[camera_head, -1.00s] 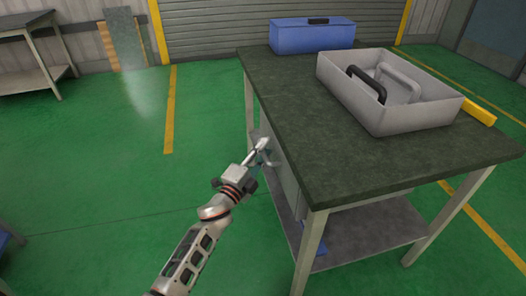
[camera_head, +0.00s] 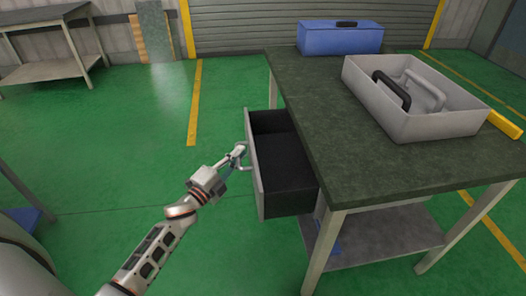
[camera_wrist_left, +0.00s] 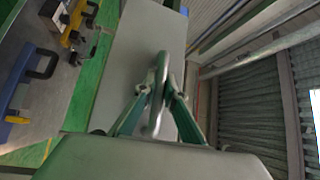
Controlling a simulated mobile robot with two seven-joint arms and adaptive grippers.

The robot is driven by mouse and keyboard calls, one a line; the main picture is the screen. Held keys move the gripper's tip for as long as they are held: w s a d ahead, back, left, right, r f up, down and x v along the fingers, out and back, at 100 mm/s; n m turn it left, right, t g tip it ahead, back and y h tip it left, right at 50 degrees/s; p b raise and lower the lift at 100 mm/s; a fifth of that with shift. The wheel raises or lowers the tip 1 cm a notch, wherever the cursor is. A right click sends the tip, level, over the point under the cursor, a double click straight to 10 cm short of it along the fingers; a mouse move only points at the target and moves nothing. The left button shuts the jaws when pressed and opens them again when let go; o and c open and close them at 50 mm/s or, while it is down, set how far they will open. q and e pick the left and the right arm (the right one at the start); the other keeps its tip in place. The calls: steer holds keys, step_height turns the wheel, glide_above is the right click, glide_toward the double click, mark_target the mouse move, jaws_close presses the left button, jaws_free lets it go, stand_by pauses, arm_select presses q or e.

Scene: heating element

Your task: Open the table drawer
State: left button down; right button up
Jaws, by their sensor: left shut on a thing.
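The table drawer (camera_head: 284,176) stands pulled out from the left side of the dark-topped table (camera_head: 380,165). Its inside is dark and looks empty. My left gripper (camera_head: 239,152) is at the drawer's front, shut on the drawer handle. In the left wrist view the handle (camera_wrist_left: 161,85) is a grey bar between the two fingers of my left gripper (camera_wrist_left: 160,98), with the plain grey drawer front (camera_wrist_left: 150,45) behind it. My right gripper is not in view.
On the table are a grey tray (camera_head: 435,124) with a black handle, a blue toolbox (camera_head: 340,38) and a yellow object (camera_head: 506,124). Another table (camera_head: 45,71) stands at the far left. The green floor (camera_head: 130,150) left of the drawer is clear.

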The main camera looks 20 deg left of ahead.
arm_select(q)
steer(key=s+a, duration=0.5)
steer(key=a, duration=0.3)
steer(key=shift+s+a, duration=0.2)
steer(key=shift+s, duration=0.15)
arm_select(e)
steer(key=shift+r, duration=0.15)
arm_select(q)
steer(key=c, duration=2.1)
jaws_free()
steer(key=v, duration=1.2)
steer(key=shift+r, duration=0.1)
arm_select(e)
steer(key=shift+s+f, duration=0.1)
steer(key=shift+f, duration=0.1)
